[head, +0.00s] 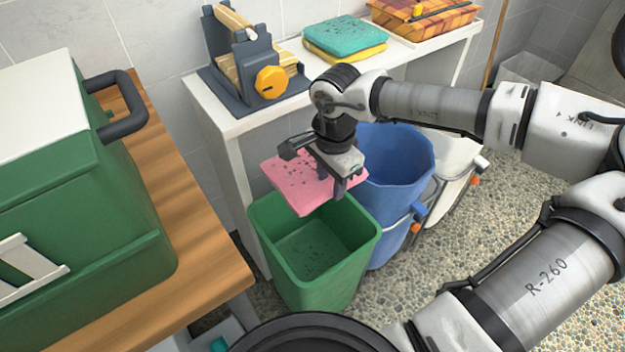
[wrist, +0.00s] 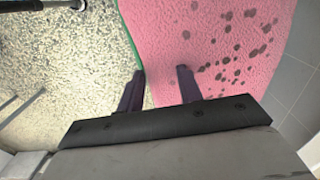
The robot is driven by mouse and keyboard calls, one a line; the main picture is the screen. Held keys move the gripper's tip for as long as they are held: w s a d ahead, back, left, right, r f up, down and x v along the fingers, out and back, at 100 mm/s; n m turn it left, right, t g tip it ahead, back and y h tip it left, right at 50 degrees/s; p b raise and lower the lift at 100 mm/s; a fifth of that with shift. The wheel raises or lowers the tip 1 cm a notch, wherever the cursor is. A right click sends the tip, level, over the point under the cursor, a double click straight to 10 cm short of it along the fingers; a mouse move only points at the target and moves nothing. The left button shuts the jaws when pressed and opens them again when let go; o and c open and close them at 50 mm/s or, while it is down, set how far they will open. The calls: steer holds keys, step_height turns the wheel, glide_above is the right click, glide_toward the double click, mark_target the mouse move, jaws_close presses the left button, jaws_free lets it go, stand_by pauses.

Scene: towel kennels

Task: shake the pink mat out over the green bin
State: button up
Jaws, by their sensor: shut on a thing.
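The pink mat (head: 298,181) hangs from my gripper (head: 322,169) above the back rim of the green bin (head: 320,280). Dark specks are scattered on the mat. In the wrist view the mat (wrist: 215,40) fills the upper right and passes between my fingers (wrist: 162,88), which are shut on it near its edge. More dark specks lie on the floor of the green bin, whose top is open.
A blue bin (head: 395,165) stands right of the green bin, with a white bin (head: 455,160) beyond it. A white bench (head: 230,120) holds a grey device with a yellow knob (head: 271,82) and folded cloths (head: 346,38). A green box (head: 80,170) sits on the wooden counter at left.

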steer(key=r, duration=0.3)
steer(key=shift+s, duration=0.2)
step_height(320, 180, down, 6)
steer(key=shift+f, duration=0.15)
step_height(320, 180, up, 6)
steer(key=shift+r, duration=0.2)
step_height(320, 180, down, 7)
steer(key=shift+r, duration=0.2)
steer(key=shift+w, duration=0.15)
steer(key=shift+s+r, duration=0.2)
steer(key=shift+r, duration=0.05)
steer(key=shift+f, duration=0.1)
steer(key=shift+w, duration=0.1)
